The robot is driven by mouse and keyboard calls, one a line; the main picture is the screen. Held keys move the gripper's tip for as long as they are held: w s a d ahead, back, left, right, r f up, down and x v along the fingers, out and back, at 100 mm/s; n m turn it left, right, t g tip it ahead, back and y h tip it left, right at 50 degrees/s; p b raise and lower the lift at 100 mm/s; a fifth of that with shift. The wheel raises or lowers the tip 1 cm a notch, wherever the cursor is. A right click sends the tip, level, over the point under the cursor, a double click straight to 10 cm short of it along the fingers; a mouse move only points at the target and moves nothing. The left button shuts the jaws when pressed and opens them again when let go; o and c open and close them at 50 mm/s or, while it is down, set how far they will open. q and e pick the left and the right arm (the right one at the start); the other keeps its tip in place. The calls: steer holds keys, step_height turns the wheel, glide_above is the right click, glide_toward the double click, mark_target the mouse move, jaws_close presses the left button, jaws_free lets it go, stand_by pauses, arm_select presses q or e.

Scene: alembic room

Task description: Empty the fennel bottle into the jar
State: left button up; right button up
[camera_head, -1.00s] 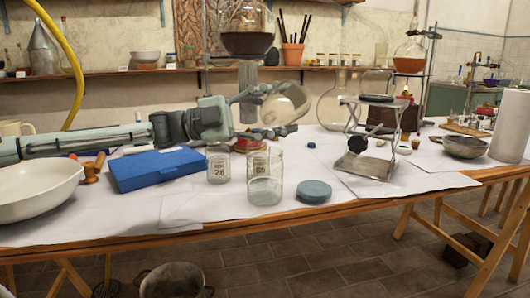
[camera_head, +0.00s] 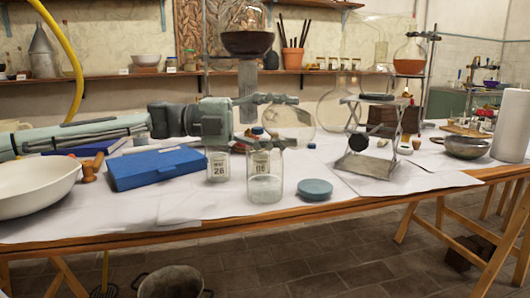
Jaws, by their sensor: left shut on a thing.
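My left gripper (camera_head: 268,118) reaches in from the left above the table, behind the open glass jar. It is shut on a rounded, pale, see-through vessel (camera_head: 297,124), which I take to be the fennel bottle. Its name, its exact tilt and its contents cannot be made out. The clear glass jar (camera_head: 265,188) stands upright near the table's front edge, with something pale in its lower part. The held vessel is above and behind the jar, slightly right of it, apart from it in the picture. My right gripper is not in view.
A small labelled jar (camera_head: 218,166) stands left of the glass jar, and a teal disc (camera_head: 315,190) lies to its right. A blue case (camera_head: 157,168) and a white bowl (camera_head: 38,188) are at left. A lab jack (camera_head: 366,165) stands at right.

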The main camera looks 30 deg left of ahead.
arm_select(q)
steer(key=shift+f+m+y+b, duration=0.8)
steer(key=shift+f+m, duration=0.4)
steer(key=shift+m, duration=0.4)
steer(key=shift+f+m+y+b, duration=0.3)
steer(key=shift+m+y+b, duration=0.25)
steer(key=shift+m, duration=0.55)
steer(key=shift+w+a+f+m+y+b, duration=0.1)
steer(key=shift+f+m+y+b, duration=0.2)
steer(key=shift+m+y+b, duration=0.65)
steer(key=shift+w+a+f+m+y+b, duration=0.1)
steer(key=shift+a+m+y+b, duration=0.05)
steer(key=shift+m, duration=0.5)
steer(key=shift+w+a+f+m+y+b, duration=0.1)
steer(key=shift+m+y+b, duration=0.05)
steer(key=shift+m, duration=0.45)
steer(key=shift+w+a+r+m+t+y+b, duration=0.2)
steer(key=shift+a+m+t+y+b, duration=0.25)
steer(key=shift+m, duration=0.35)
steer(key=shift+s+d+m+t+y+b, duration=0.1)
steer(key=shift+d+m+t+y+b, duration=0.3)
steer(key=shift+m+b, duration=0.45)
steer(key=shift+r+m+y+b, duration=0.2)
steer(key=shift+m+y+b, duration=0.05)
steer(key=shift+b, duration=0.4)
steer(key=shift+s+r, duration=0.1)
steer(key=shift+r, duration=0.1)
